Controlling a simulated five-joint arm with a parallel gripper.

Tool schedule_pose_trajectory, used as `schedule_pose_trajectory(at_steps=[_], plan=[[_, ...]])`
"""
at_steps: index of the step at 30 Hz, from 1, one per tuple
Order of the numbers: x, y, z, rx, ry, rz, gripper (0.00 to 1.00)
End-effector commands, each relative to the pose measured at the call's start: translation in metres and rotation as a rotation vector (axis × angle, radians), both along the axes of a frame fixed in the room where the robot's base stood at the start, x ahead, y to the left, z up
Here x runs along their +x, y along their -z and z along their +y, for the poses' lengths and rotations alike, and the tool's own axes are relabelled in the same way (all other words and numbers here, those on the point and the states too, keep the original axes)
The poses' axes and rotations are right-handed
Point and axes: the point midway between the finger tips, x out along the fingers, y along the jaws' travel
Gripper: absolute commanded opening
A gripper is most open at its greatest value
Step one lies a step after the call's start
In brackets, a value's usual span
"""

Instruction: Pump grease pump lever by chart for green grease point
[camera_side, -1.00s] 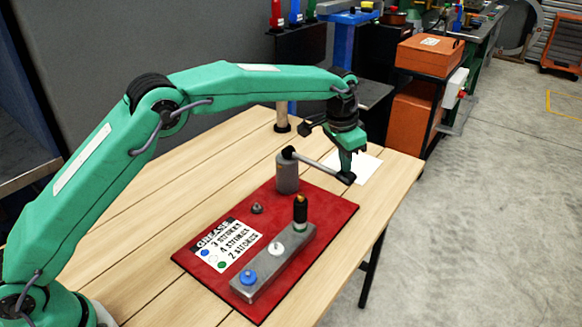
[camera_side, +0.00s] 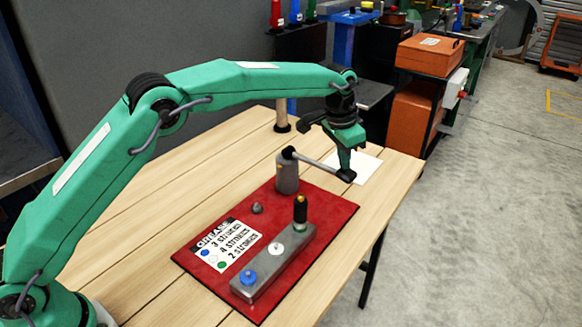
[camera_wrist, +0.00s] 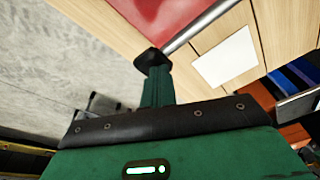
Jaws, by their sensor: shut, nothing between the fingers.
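The grease pump (camera_side: 287,175) is a grey cylinder at the back of the red board (camera_side: 330,222). Its lever (camera_side: 317,163) slants slightly down to the right, ending in a black knob (camera_side: 346,176). My gripper (camera_side: 345,168) is shut and empty, pointing down with its tip at the knob; in the wrist view the fingers meet the knob (camera_wrist: 152,60). Exact contact is unclear. The chart (camera_side: 224,243) reads blue 3, white 4, green 2 strokes. A black, yellow-banded coupler (camera_side: 300,210) stands upright on the green grease point (camera_side: 300,227), beside the white (camera_side: 276,248) and blue (camera_side: 249,277) points.
The points sit on a grey block (camera_side: 265,272). A small grey knob (camera_side: 257,208) stands on the board near the chart. A white sheet (camera_side: 368,168) lies on the wooden table (camera_side: 150,235) beyond the lever. The table's right edge is close to the lever end.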

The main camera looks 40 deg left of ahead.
Motion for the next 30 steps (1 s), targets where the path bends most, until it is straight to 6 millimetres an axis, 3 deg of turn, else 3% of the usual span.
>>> schedule_pose_trajectory(at_steps=[30], plan=[[0.001,-0.073,-0.003,-0.002,0.003,-0.007,0.0]])
